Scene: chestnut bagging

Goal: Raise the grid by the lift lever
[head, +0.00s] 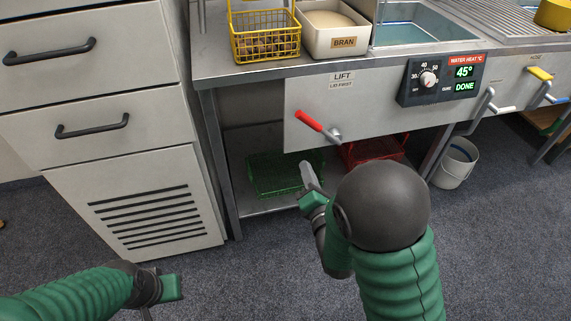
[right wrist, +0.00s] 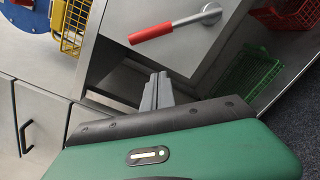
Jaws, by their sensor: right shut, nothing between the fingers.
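The lift lever (head: 309,121) has a red handle and a metal pivot on the steel front panel, under the LIFT label. Its handle slants up to the left from the pivot. It also shows in the right wrist view (right wrist: 152,33). My right gripper (head: 306,166) is shut and empty, below the lever and apart from it. Its closed grey fingers (right wrist: 157,88) point toward the panel in the right wrist view. My left gripper (head: 170,288) is low at the left, far from the lever; its fingers are not clear. I cannot make out the grid; the water tank (head: 415,35) shows only partly.
A yellow basket of chestnuts (head: 266,46) and a bran box (head: 334,42) stand on the counter above. A heat control (head: 440,79) reads 45° and DONE. Green (head: 262,178) and red (head: 372,150) baskets sit on the lower shelf. A drawer cabinet (head: 120,200) stands left.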

